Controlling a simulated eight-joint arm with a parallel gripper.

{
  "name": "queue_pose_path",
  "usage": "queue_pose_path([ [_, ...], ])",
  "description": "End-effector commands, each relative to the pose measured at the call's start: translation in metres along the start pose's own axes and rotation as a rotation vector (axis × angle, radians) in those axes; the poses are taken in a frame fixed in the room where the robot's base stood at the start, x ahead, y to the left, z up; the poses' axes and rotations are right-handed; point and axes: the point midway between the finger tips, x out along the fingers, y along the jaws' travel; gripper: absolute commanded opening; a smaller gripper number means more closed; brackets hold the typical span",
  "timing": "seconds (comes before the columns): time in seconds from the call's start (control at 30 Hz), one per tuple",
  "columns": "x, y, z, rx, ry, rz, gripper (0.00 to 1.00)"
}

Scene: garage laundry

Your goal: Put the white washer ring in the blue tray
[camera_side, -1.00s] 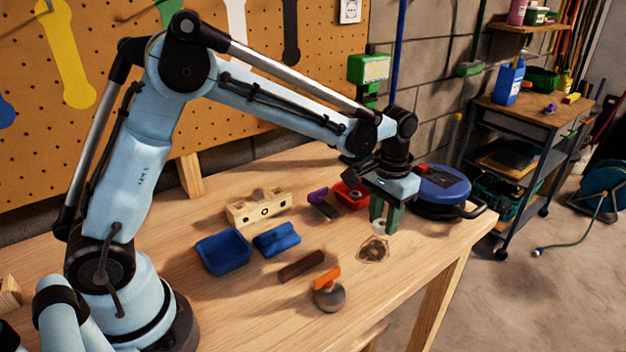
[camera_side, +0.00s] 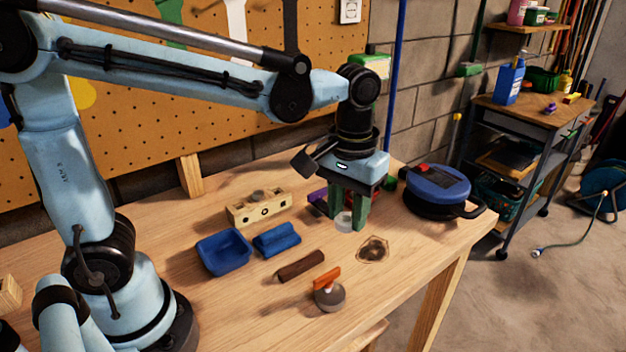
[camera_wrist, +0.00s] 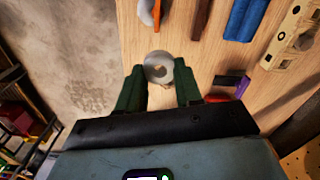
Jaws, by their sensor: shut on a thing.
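The white washer ring (camera_side: 344,221) is between the green fingertips of my gripper (camera_side: 347,218), and my gripper is shut on it. In the wrist view the ring (camera_wrist: 158,68) shows as a pale disc with a hole, between the two green fingers (camera_wrist: 158,88). It is held above the wooden bench; the exact height is hard to tell. The blue tray (camera_side: 208,246) is on the bench to the left of my gripper. The part of the tray's floor that shows is empty.
A blue block (camera_side: 277,239), a wooden block with holes (camera_side: 258,207), a brown bar (camera_side: 300,265) and an orange-handled tool (camera_side: 328,290) lie between and around. A blue round case (camera_side: 440,186) is right of my gripper. A dark stain (camera_side: 373,250) marks the bench.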

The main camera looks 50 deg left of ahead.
Motion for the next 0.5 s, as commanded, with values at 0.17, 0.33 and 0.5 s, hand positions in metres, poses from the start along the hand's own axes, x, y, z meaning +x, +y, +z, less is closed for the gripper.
queue_pose_path([
  [0.17,-0.005,-0.031,0.031,-0.124,0.0,0.0,0.07],
  [0.33,-0.004,-0.056,0.061,-0.239,0.0,0.0,0.07],
  [0.5,0.004,-0.078,0.09,-0.354,0.0,0.0,0.07],
])
